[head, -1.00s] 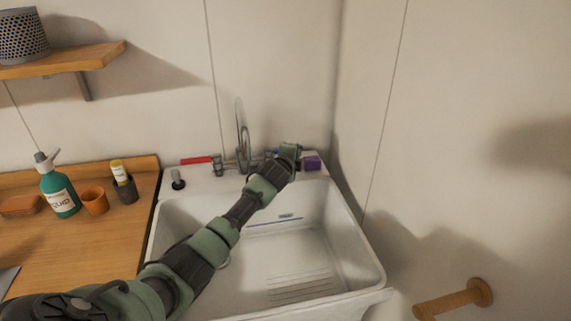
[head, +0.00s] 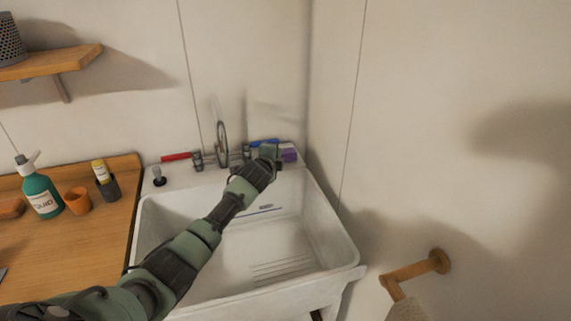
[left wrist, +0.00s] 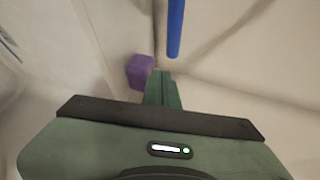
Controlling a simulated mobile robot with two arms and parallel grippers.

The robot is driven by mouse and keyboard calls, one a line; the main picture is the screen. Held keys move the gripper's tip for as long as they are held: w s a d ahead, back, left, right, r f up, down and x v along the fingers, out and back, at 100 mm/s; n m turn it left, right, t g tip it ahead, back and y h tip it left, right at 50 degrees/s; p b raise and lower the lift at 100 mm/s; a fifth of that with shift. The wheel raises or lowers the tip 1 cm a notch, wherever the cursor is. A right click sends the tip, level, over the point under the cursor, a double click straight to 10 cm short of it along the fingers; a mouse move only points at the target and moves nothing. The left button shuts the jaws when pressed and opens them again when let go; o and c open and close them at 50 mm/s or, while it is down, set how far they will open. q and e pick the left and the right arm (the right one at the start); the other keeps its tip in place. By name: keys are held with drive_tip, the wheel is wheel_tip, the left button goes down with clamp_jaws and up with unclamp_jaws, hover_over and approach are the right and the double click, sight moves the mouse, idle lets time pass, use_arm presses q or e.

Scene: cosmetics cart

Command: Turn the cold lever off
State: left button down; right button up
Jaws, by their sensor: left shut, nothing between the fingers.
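The cold lever (head: 264,142) is a blue bar on the tap at the back of the white sink, right of the spout (head: 222,145). It points right along the wall. In the left wrist view the blue lever (left wrist: 175,28) shows at the top, just beyond the fingertips. My left gripper (head: 269,152) is in front of and slightly below the lever, partly hiding the tap there. In the left wrist view its green fingers (left wrist: 161,86) are together and empty, with a visible gap to the lever. My right gripper is not in view.
A purple block (head: 289,154) sits on the sink ledge, close right of my gripper. The red lever (head: 176,157) is left of the spout. The right wall is near. The sink basin (head: 290,245) is empty. A soap bottle (head: 40,190) and cups stand on the left counter.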

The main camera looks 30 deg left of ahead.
use_arm(q)
drive_tip(key=s+d+r, duration=0.2)
drive_tip(key=s+d, duration=0.4)
drive_tip(key=shift+r+b, duration=0.3)
drive_tip(key=shift+b, duration=0.15)
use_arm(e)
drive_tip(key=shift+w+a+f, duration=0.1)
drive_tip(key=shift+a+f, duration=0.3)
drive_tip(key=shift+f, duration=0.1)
